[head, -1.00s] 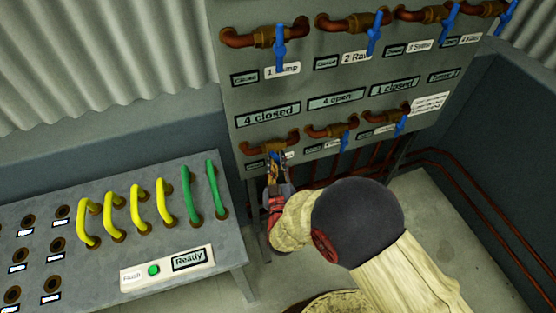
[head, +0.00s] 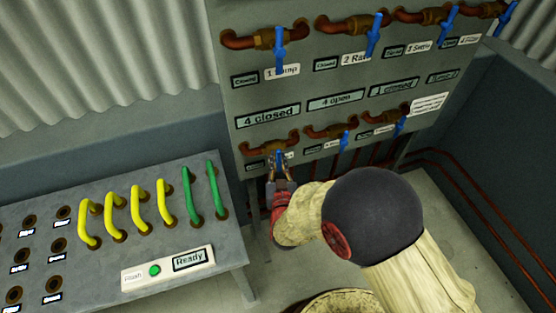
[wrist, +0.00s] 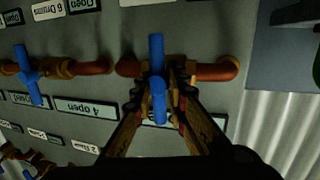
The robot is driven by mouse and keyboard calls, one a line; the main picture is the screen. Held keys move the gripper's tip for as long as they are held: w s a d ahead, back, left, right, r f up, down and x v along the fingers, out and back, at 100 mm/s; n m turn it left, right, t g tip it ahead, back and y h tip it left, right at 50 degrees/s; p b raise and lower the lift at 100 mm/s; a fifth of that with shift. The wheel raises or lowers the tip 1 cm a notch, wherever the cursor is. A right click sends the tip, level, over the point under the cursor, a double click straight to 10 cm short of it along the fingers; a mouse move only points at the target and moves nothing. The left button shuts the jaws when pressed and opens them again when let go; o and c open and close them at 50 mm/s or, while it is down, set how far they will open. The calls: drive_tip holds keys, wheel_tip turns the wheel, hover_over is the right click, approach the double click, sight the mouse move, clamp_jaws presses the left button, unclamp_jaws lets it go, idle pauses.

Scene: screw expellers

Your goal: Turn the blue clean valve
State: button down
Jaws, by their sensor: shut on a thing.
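The panel's lower row holds blue-handled valves on brown pipes. My gripper (head: 281,170) is at the leftmost one, low on the panel. Its blue handle (head: 279,157) shows just above the fingertips. In the wrist view the same blue handle (wrist: 157,55) runs straight up and down in the middle. My gripper (wrist: 168,88) has its two fingers closed on either side of this handle. Its valve body and pipe (wrist: 217,72) lie behind the fingers. The valve's name label is too cut off to read.
The neighbouring lower valve (head: 344,140) stands close to the right. An upper row of blue-handled valves (head: 281,45) hangs above. A grey console (head: 105,255) with yellow and green hoses stands at left. Bare floor (head: 440,205) shows at right.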

idle(0.3)
drive_tip(key=c, duration=2.1)
unclamp_jaws()
drive_tip(key=shift+o, duration=0.2)
drive_tip(key=shift+s, duration=0.1)
drive_tip(key=s+r, duration=0.1)
drive_tip(key=s, duration=1)
drive_tip(key=shift+s+d+r, duration=0.15)
drive_tip(key=shift+s+r, duration=0.2)
drive_tip(key=shift+s, duration=0.1)
drive_tip(key=s+d+p, duration=0.1)
drive_tip(key=s+d, duration=0.1)
drive_tip(key=s, duration=0.5)
drive_tip(key=shift+s, duration=0.25)
